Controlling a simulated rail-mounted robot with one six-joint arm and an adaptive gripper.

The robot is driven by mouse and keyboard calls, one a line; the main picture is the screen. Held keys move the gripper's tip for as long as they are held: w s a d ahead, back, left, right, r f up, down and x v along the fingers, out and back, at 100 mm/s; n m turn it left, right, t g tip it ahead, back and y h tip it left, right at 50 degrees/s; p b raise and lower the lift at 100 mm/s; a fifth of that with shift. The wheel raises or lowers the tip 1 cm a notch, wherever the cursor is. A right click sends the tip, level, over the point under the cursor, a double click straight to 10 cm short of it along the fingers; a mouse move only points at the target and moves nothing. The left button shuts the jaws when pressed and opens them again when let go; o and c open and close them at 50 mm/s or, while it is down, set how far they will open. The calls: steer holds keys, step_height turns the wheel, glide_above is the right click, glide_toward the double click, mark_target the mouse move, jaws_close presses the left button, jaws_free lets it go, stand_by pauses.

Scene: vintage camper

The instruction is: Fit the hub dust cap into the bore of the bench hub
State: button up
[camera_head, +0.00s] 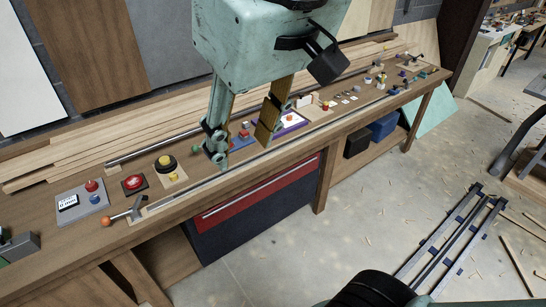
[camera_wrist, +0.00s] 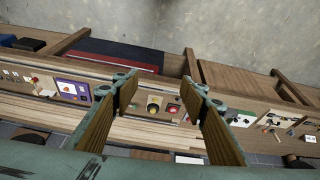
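My gripper (camera_head: 240,149) is open and empty above the workbench (camera_head: 70,255), its two fingers wide apart; the wrist view also shows the spread fingers (camera_wrist: 159,88). On the bench to its left in the head view, a yellow dome on a round black base (camera_head: 165,163) sits on a pale board. The dome also shows between my fingers in the wrist view (camera_wrist: 153,104). I cannot tell which small part is the dust cap or which is the bench hub. My fingers hide part of the bench top.
A red button on a dark plate (camera_head: 134,183), a grey panel with a red knob (camera_head: 82,203) and an orange-knobbed lever (camera_head: 122,215) stand left. A purple-edged tray (camera_head: 290,122) and several small parts lie right. Long planks (camera_head: 90,150) line the back.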

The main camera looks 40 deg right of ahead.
steer(key=s+f, duration=0.3)
steer(key=s, duration=0.2)
steer(key=shift+a, duration=0.25)
steer(key=shift+w, duration=0.1)
steer(key=shift+f, duration=0.15)
step_height(320, 180, down, 14)
steer(key=b, duration=1.4)
stand_by(0.6)
